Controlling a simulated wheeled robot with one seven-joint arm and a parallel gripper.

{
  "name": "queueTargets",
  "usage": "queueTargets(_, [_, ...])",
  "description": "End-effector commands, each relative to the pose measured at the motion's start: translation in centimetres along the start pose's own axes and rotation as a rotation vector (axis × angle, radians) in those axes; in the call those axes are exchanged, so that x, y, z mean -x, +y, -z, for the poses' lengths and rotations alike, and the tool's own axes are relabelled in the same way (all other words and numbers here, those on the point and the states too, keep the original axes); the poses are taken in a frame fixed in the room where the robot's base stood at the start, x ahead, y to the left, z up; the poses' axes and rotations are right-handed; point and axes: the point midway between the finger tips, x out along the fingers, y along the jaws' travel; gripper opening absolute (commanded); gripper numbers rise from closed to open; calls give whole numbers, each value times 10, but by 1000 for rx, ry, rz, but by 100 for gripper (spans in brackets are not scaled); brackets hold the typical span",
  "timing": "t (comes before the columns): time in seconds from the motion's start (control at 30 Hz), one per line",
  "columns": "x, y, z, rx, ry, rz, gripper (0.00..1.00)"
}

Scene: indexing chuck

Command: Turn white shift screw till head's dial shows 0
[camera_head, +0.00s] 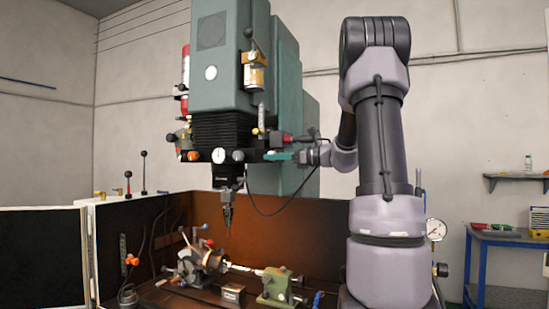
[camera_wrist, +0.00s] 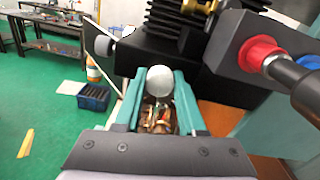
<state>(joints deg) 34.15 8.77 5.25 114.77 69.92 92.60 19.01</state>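The black machine head (camera_head: 205,140) hangs below a green column in the head view. A white round dial (camera_head: 218,155) is on its front; its reading is too small to make out. A pale round knob (camera_head: 238,155) sits just right of it. My gripper (camera_head: 268,156) reaches the head's right side. In the wrist view my gripper's teal fingers (camera_wrist: 161,83) stand partly apart, one on each side of the white shift screw's round end (camera_wrist: 160,79). They appear to touch it on both sides. The dial face does not show in the wrist view.
A grey-white knob (camera_wrist: 105,45) sticks out at the left. Below the head are a pointed tool (camera_head: 228,212), a chuck (camera_head: 205,258) and a green tailstock (camera_head: 278,286). A cable loops under my arm.

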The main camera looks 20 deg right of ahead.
Motion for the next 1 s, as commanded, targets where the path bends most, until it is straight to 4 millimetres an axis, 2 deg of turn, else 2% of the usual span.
queueTargets(0.03, [0, 0, 0, 0, 1, 0, 55])
queueTargets(0.07, [0, 0, 0, 0, 1, 0, 66])
queueTargets(0.1, [0, 0, 0, 0, 0, 0, 69])
queueTargets(0.47, [5, 0, 0, 0, 1, 1, 69])
queueTargets(0.57, [17, -1, 0, 1, 1, 3, 69])
queueTargets(0.8, [66, -1, 0, 0, 1, 4, 69])
queueTargets(1.0, [97, -1, 0, 0, 1, 2, 69])
